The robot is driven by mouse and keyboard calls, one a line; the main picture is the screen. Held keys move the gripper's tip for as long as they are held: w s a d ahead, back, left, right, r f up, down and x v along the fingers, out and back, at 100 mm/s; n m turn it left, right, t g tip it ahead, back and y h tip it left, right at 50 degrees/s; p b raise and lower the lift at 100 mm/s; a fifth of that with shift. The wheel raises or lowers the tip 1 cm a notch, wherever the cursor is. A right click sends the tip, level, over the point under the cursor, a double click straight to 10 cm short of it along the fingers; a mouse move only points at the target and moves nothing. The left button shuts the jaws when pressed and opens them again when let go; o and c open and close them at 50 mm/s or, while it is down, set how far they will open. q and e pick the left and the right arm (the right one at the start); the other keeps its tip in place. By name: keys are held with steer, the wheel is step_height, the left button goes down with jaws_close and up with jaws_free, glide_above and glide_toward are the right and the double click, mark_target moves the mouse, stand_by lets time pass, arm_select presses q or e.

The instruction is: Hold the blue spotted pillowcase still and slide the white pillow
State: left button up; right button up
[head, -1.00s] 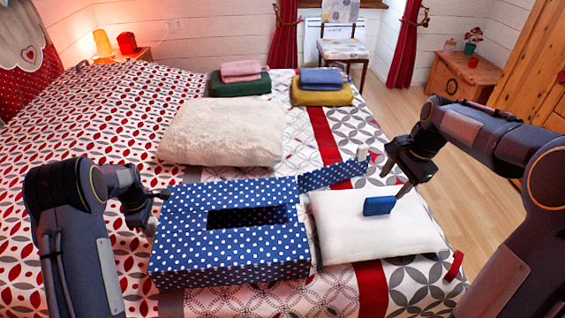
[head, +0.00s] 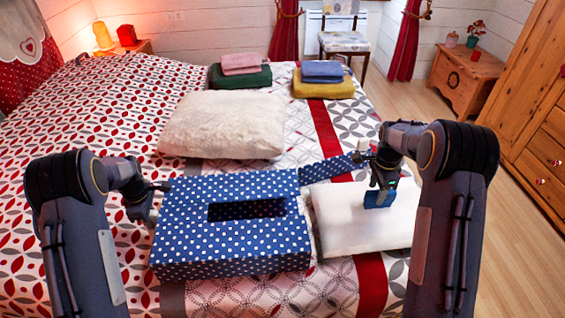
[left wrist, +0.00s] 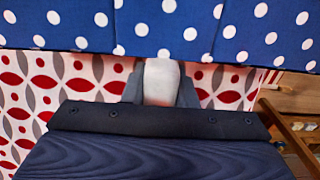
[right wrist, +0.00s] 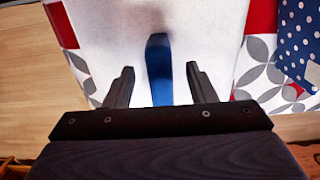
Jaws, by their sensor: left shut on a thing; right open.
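The blue spotted pillowcase (head: 190,215) lies on the bed like a box, with a dark slot in its top and a spotted flap (head: 328,171) at its far right corner. My left gripper (head: 158,190) is shut on a white tab (left wrist: 161,80) at the pillowcase's left edge. The white pillow (head: 340,225) lies flat just right of the pillowcase, outside it. A blue tab (head: 376,199) stands up from the pillow. My right gripper (right wrist: 160,72) is open above the pillow, its fingers either side of the blue tab, with gaps showing.
A cream pillow (head: 225,125) lies behind the pillowcase. Folded green (head: 240,78) and yellow (head: 322,88) cloths with smaller ones on top sit at the bed's far edge. A wooden wardrobe (head: 545,120) stands at right. The patterned bed left of the pillowcase is clear.

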mark_target(376, 206)
steer(key=shift+f, duration=1.95)
steer(key=shift+c, duration=0.3)
jaws_close()
